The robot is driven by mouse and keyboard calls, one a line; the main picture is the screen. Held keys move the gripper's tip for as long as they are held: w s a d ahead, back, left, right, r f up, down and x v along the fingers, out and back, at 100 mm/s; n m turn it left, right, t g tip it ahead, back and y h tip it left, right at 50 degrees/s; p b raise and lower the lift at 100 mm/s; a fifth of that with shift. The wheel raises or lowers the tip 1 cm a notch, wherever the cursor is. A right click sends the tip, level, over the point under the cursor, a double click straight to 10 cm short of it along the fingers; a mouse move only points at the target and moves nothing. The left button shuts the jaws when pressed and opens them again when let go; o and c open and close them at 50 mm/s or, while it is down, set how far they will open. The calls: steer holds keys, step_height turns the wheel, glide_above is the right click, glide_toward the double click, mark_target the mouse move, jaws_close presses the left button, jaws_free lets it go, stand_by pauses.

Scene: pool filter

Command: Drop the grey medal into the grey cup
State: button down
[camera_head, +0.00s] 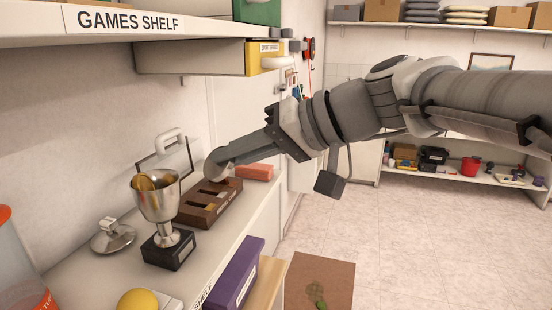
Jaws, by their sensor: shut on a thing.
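The grey cup (156,205) is a shiny metal trophy cup on a black base, upright on the shelf at the left. Its mouth is open and a gold-brown disc (146,183) shows at its rim. My gripper (217,164) reaches in from the right and is shut, to the right of the cup's rim and above the slotted brown box. A round grey piece at its tip (211,165) looks like the grey medal, seen against the similar grey of the fingers. The brown box (190,218) has several slots, with something yellowish in one.
A silver lid (112,237) lies left of the cup. A frame (165,158) and a white handle-shaped thing (170,137) stand behind. A reddish block (255,172) lies beyond the box. A yellow ball (137,299) and purple box (236,275) are in front. An upper shelf (210,22) hangs overhead.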

steer(key=shift+s+r, duration=0.1)
steer(key=shift+s, duration=0.05)
steer(key=shift+a, duration=0.1)
steer(key=w+a+p, duration=0.1)
steer(key=a, duration=0.3)
steer(key=w+a+f+p, duration=0.1)
steer(key=a, duration=0.3)
steer(key=w+a+p, duration=0.1)
steer(key=w+a, duration=0.1)
steer(key=a, duration=0.2)
steer(key=shift+f, duration=0.25)
steer(key=c, duration=0.8)
jaws_free()
steer(key=shift+c, duration=0.2)
steer(key=shift+d, duration=0.1)
